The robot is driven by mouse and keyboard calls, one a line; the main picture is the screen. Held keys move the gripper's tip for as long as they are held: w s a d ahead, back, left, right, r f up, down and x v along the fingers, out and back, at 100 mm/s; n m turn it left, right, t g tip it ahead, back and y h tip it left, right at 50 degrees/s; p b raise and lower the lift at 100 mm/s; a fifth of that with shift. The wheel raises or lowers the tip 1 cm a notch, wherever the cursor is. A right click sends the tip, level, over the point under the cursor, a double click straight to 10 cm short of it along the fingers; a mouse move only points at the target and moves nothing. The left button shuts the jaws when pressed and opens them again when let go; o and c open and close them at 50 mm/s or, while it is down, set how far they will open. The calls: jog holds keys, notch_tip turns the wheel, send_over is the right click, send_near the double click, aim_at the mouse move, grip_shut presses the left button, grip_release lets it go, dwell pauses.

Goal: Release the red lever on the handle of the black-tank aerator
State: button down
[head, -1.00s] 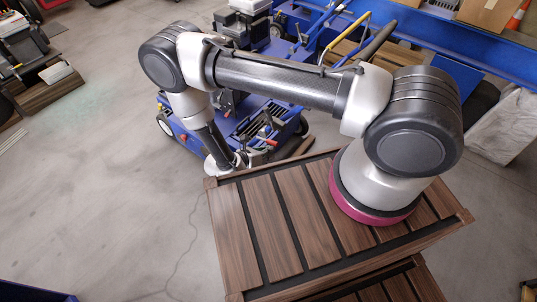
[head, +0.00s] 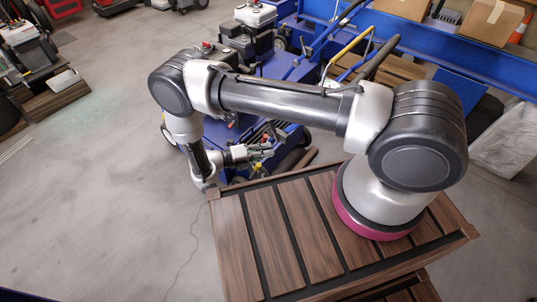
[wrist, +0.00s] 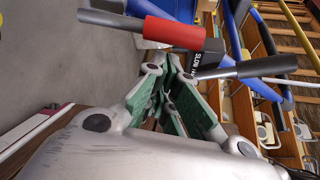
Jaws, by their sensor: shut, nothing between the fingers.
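In the wrist view a red sleeve (wrist: 174,34) sits on a dark bar at the top, beyond my fingertips and apart from them. It looks like the red lever. Beside it is a black box (wrist: 209,55) with partly readable white lettering, and a grey lever with a black grip (wrist: 265,67) on the right. My gripper (wrist: 172,88) has green-padded fingers brought together, with nothing between them. In the head view my gripper (head: 266,150) is in front of a blue machine (head: 293,133). The red lever cannot be made out there, and I cannot tell the tank's colour.
A blue machine with a white-topped engine (head: 255,15) stands behind. Yellow (head: 349,45) and blue handle tubes rise near my arm. A slatted wooden surface (head: 265,240) lies under my arm's base. Open concrete floor (head: 90,160) is on the left.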

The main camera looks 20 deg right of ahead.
jog(key=shift+w+a+r+n+h, duration=0.3)
jog(key=shift+w+a+r+n, duration=0.1)
jog(key=shift+w, duration=0.1)
jog(key=shift+d, duration=0.1)
dwell(0.5)
